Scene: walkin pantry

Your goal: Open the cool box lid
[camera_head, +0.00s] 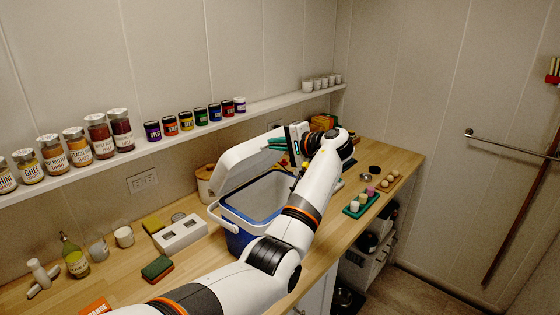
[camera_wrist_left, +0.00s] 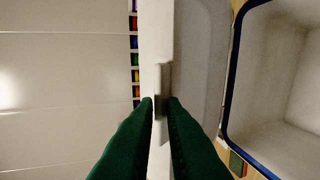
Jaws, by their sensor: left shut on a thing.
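The cool box (camera_head: 238,240) stands on the wooden counter, a blue body with a white inside and a light handle. Its white lid (camera_head: 240,158) is raised and tilted up on the wall side, so the inside shows. My left gripper (camera_head: 277,143), with green fingers, is at the lid's upper edge. In the left wrist view the fingers (camera_wrist_left: 161,103) are shut on a small grey tab on the lid's edge (camera_wrist_left: 157,40). The open box (camera_wrist_left: 285,90) shows at the right there, and it looks empty where visible. My right gripper is not in view.
A shelf (camera_head: 170,127) with jars runs along the wall behind the lid. A green tray (camera_head: 361,204) and eggs (camera_head: 389,180) lie to the right.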

